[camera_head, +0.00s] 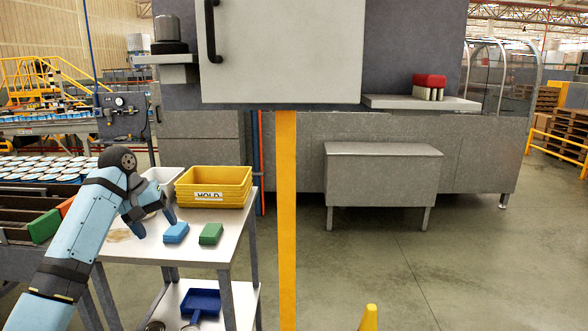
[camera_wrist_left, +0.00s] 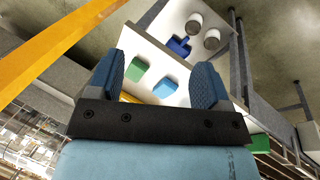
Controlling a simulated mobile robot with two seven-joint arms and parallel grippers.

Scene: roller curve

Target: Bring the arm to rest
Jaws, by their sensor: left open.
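My left arm comes in from the left in the head view, and its gripper (camera_head: 156,226) hangs over the left part of a white-topped cart (camera_head: 215,252). The jaws are open with nothing between the fingertips. A blue block (camera_head: 176,232) lies on the cart just right of the fingertips, and a green block (camera_head: 211,234) lies right of it. In the left wrist view my open left gripper (camera_wrist_left: 160,72) frames the green block (camera_wrist_left: 137,69) and the blue block (camera_wrist_left: 165,86), which lie beyond the fingers. My right gripper is not in view.
Stacked yellow bins (camera_head: 214,186) marked HOLD and a white bin (camera_head: 162,178) stand at the cart's back. A blue dustpan (camera_head: 200,300) is on the lower shelf. A yellow post (camera_head: 286,220) stands right of the cart.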

